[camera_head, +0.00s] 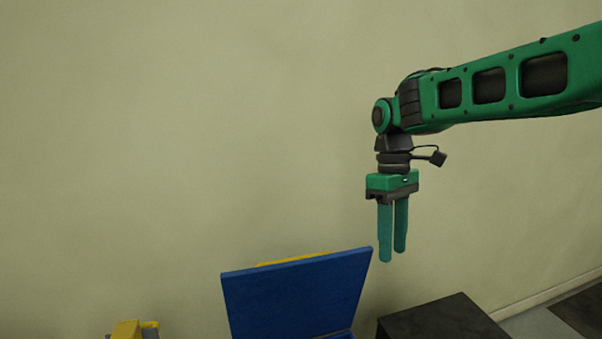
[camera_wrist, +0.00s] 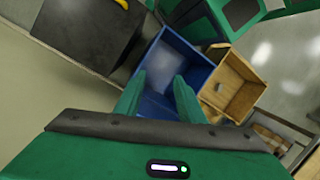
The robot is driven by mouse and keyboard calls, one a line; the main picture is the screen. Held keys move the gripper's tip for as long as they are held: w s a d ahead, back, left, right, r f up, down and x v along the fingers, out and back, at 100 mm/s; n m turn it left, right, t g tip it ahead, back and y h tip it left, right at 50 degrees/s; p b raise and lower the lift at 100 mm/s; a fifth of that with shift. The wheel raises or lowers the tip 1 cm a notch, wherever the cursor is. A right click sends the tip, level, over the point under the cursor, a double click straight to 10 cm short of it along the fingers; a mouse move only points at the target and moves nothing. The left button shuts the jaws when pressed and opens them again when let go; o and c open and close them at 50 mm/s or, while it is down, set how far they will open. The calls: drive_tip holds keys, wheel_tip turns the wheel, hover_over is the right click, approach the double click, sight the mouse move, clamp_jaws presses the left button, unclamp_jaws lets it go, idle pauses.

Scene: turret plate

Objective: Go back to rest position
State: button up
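My green arm reaches in from the right in the head view. My gripper (camera_head: 393,258) hangs from it with its two fingers pointing down. The fingers are a little apart, with no object seen between them. The gripper is in the air above and to the right of the blue panel. In the wrist view my gripper (camera_wrist: 157,82) shows a clear gap between its fingertips, with the inside of a blue bin beyond them.
A blue bin (camera_head: 297,297) stands low in the head view, a black box top (camera_head: 445,318) right of it, a yellow object (camera_head: 127,329) at lower left. The wrist view shows a wooden box (camera_wrist: 238,78) beside the bin. A pale wall fills the background.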

drive_tip(key=s+d+f+m+t, duration=0.1)
drive_tip(key=s+d+f+m, duration=0.3)
drive_tip(key=s+d+m, duration=0.3)
drive_tip(key=s+d+f+m+t, duration=0.2)
drive_tip(key=s+d+f+m, duration=0.2)
drive_tip(key=s+d, duration=1.1)
drive_tip(key=s+m, duration=0.3)
drive_tip(key=shift+m+y, duration=0.3)
drive_tip(key=shift+m, duration=0.1)
drive_tip(key=shift+w+d, duration=0.1)
drive_tip(key=shift+w+f, duration=0.25)
drive_tip(key=shift+w, duration=0.35)
